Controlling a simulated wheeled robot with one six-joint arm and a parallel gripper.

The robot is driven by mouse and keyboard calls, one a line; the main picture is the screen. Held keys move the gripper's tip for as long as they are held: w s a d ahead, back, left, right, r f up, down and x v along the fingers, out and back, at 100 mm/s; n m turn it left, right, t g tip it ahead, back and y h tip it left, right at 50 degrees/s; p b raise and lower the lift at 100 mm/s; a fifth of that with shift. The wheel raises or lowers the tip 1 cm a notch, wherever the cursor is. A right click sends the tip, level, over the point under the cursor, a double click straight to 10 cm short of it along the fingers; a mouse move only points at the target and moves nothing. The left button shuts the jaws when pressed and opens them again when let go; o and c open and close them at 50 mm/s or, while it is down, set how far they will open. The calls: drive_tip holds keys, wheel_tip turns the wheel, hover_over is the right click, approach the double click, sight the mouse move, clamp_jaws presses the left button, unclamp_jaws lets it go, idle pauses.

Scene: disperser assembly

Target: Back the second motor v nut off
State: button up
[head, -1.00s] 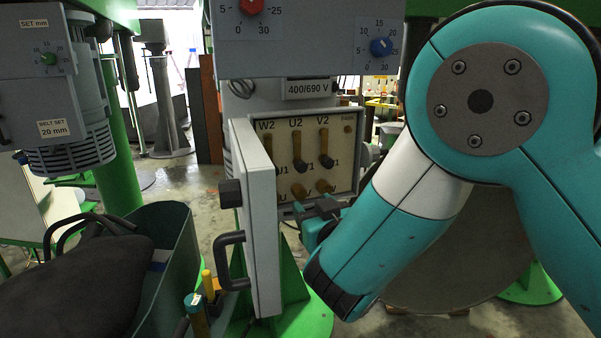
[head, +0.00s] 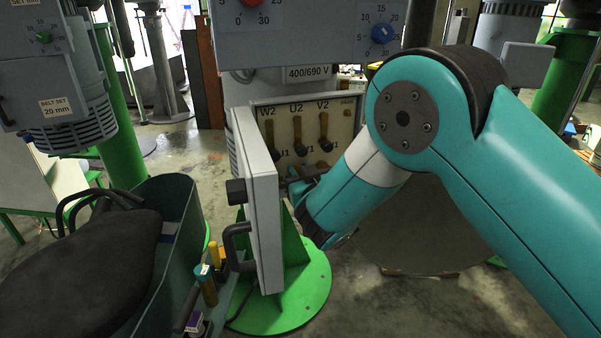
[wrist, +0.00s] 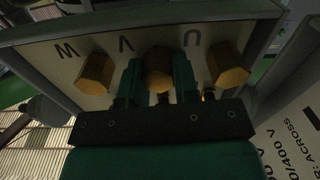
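In the wrist view, which is upside down, a row of three brass nuts sits below the printed letters W, V and U. The middle one, the V nut (wrist: 158,65), is between the two green fingers of my gripper (wrist: 157,82). The fingers flank the nut on both sides, but I cannot tell whether they press on it. The W nut (wrist: 95,73) and the U nut (wrist: 229,66) stand clear to either side. In the head view my gripper (head: 304,180) is at the lower part of the terminal board (head: 343,137), mostly hidden, with the lower nuts.
The terminal box's open grey door (head: 262,205) stands just left of my gripper. A bin (head: 170,235) with a dark cushion-like item (head: 90,265) and a yellow-handled tool (head: 207,285) are at lower left.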

drive_tip(key=c, duration=0.4)
drive_tip(key=shift+o, duration=0.2)
drive_tip(key=n+b, duration=0.1)
drive_tip(key=n, duration=0.1)
drive_tip(key=shift+n+b, duration=0.35)
drive_tip(key=shift+n, duration=0.05)
drive_tip(key=n+b, duration=0.1)
drive_tip(key=n, duration=0.2)
drive_tip(key=shift+s+a+n, duration=0.1)
drive_tip(key=shift+a+n, duration=0.05)
drive_tip(key=shift+n, duration=0.15)
drive_tip(key=n, duration=0.6)
drive_tip(key=shift+a+f+b, duration=0.1)
drive_tip(key=shift+b, duration=0.25)
drive_tip(key=n+p, duration=0.1)
drive_tip(key=n, duration=0.3)
drive_tip(key=shift+f+n, duration=0.1)
drive_tip(key=shift+n, duration=0.3)
drive_tip(key=shift+f+n+p, duration=0.15)
drive_tip(key=shift+n+p, duration=0.55)
drive_tip(key=shift+n, duration=1.6)
